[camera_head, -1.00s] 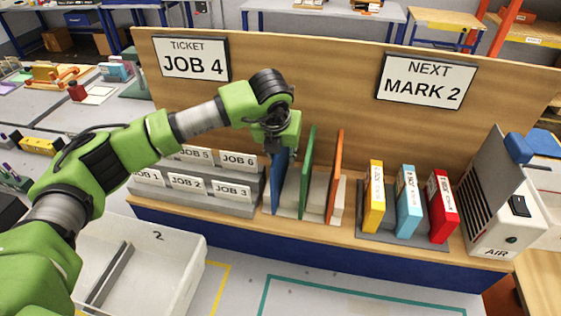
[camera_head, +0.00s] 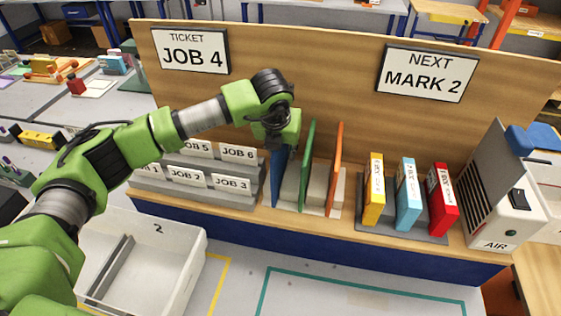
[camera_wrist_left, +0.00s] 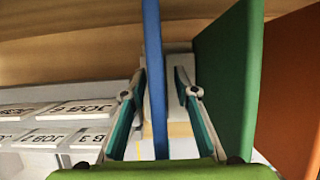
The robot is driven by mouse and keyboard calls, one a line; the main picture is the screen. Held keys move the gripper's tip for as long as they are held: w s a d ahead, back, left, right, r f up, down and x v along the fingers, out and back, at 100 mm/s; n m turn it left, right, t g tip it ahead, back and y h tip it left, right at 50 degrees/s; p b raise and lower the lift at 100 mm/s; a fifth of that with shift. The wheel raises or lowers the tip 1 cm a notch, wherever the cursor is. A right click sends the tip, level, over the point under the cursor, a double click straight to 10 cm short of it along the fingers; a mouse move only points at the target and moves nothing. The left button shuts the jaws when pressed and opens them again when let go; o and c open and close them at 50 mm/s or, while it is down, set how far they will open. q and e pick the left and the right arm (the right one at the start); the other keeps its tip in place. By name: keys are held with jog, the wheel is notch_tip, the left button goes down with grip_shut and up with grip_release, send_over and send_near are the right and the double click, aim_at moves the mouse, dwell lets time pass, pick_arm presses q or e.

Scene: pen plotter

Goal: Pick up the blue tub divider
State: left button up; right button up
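The blue tub divider (camera_head: 278,178) stands upright in a rack on the bench, left of the green divider (camera_head: 307,166) and the orange divider (camera_head: 335,168). My left gripper (camera_head: 279,146) is over its upper part, and the fingertips are hard to see in the head view. In the left wrist view, the open fingers (camera_wrist_left: 158,82) straddle the blue divider (camera_wrist_left: 153,50), one on each side, with a visible gap to both faces. The green divider (camera_wrist_left: 230,75) is close to the right finger. My right gripper is not in view.
Stepped JOB cards (camera_head: 190,186) stand left of the rack. A wooden back panel (camera_head: 300,75) rises behind. Yellow, blue and red binders (camera_head: 408,196) and an AIR box (camera_head: 515,215) are to the right. A white tub (camera_head: 185,265) is below left.

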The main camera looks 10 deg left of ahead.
pick_arm(q)
jog(key=shift+f, duration=0.15)
dwell(0.4)
grip_shut()
